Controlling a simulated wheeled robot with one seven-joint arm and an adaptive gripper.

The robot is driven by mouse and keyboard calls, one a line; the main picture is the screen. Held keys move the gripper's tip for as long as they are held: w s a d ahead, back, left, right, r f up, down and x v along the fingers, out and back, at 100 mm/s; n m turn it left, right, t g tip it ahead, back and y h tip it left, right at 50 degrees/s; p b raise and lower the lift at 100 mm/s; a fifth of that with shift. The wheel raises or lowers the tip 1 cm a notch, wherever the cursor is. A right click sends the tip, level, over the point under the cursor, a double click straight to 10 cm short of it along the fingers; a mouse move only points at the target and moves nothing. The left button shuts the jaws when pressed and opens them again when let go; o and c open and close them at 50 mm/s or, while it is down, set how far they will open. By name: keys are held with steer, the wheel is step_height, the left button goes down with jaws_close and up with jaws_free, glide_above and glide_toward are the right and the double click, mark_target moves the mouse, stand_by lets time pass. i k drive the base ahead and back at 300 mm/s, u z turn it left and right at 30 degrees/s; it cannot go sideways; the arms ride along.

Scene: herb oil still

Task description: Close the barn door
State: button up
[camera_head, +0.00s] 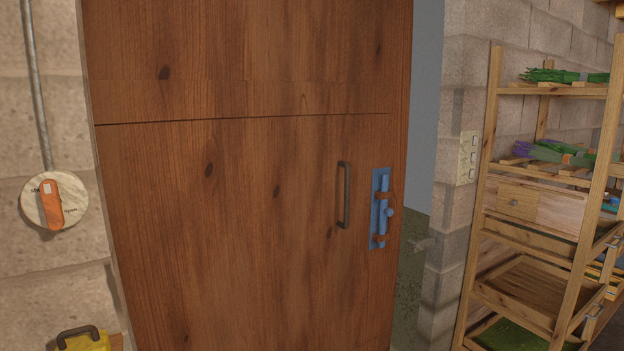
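The barn door (240,220) is a brown wooden door that fills the middle of the head view. It stands ajar, with a gap on its right side showing grey sky and some green outside. A dark vertical handle (344,195) is on its right part. A blue slide bolt (380,208) with orange-brown bands is mounted right of the handle, near the door's right edge. My gripper is not in view.
A wooden shelf rack (489,150) with herb bundles (565,76) and trays stands at the right. A switch plate (468,158) is on the block wall. A round dial with an orange lever (51,203) is at the left, above a yellow item (84,342).

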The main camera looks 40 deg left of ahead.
mark_target(244, 147)
steer(key=u, duration=0.9)
steer(key=i, duration=0.85)
steer(key=u, duration=0.85)
